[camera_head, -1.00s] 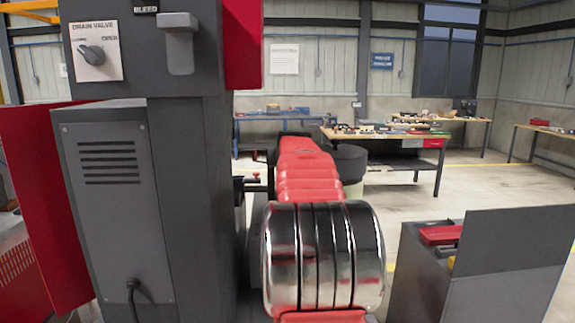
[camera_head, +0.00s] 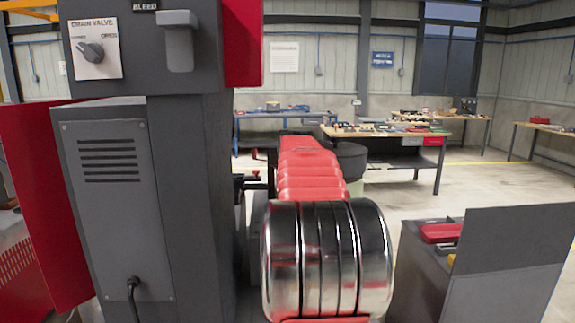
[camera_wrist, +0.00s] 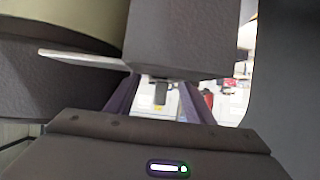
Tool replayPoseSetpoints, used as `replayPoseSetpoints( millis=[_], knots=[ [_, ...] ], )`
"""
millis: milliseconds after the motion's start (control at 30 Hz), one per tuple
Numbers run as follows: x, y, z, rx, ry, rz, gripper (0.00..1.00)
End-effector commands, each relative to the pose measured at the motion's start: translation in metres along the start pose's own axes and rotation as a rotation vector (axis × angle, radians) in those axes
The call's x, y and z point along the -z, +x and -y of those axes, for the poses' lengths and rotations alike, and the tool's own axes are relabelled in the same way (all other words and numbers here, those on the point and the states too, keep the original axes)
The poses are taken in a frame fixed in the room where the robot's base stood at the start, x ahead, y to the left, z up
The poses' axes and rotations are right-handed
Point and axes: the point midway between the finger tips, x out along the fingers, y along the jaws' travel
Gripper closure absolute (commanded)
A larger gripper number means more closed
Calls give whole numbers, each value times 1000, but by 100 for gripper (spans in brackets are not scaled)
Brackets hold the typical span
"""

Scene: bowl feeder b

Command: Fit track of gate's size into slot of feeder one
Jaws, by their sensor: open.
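In the wrist view my gripper (camera_wrist: 157,98) is open, its two dark purplish fingers apart. A small dark upright piece shows in the gap between them, and I cannot tell whether it is near or far. A thin pale plate (camera_wrist: 85,59) sticks out from the left, close ahead of the fingers. A dark block (camera_wrist: 185,40) fills the top middle, and a rounded olive surface (camera_wrist: 60,22) lies at the upper left. I cannot tell which of these belongs to feeder one. No track, slot or gate can be made out. In the head view my arm hides my gripper.
A tall dark grey cabinet with a drain valve knob (camera_head: 91,52) stands close at the left of my arm. A grey bin with red and yellow things (camera_head: 440,234) stands at the right. Workbenches (camera_head: 385,132) stand farther back, with open floor before them.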

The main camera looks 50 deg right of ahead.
Motion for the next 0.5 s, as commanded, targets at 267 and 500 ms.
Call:
replayPoseSetpoints(
  millis=[267,500],
  knots=[
    [5,-39,2,3,0,-11,47],
    [5,-70,2,3,-1,-13,47]
  ],
)
